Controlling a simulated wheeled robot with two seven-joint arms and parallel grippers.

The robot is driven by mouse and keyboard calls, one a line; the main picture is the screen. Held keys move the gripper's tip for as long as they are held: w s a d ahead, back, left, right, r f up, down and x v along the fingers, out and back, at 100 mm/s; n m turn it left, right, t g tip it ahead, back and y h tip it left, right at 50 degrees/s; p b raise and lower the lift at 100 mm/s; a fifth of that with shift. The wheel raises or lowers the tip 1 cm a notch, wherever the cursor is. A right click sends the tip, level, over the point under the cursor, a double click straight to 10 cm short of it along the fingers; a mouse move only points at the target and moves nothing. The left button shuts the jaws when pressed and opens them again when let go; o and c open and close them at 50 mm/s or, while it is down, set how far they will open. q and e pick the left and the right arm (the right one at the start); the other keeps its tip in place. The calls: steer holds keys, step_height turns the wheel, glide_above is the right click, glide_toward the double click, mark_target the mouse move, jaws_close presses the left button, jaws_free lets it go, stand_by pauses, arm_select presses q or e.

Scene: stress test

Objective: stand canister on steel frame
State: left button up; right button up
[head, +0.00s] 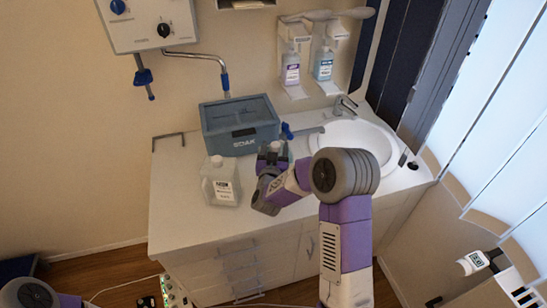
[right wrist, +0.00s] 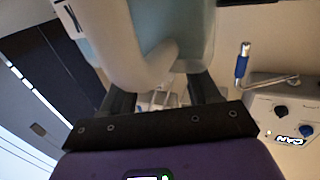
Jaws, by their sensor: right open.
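A clear, squarish canister (head: 221,182) with a white cap and white label stands upright on the white counter, left of my right gripper. My right gripper (head: 268,186) is open over the counter. Just behind it, a partly hidden container (head: 275,151) with a pale cap shows. In the right wrist view, a pale, rounded, bottle-like body (right wrist: 165,45) is close in front of my open right gripper (right wrist: 163,92); I cannot tell if they touch. A thin grey bar frame (head: 168,135) stands at the counter's back left. My left gripper is not in view.
A blue-grey EDAK box (head: 239,141) stands at the back of the white counter (head: 178,208). The sink (head: 378,135) and its tap lie to the right. Wall dispensers (head: 308,60) hang above. The counter's left front is clear.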

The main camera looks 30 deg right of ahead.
steer(key=v, duration=1.2)
steer(key=shift+b, duration=0.35)
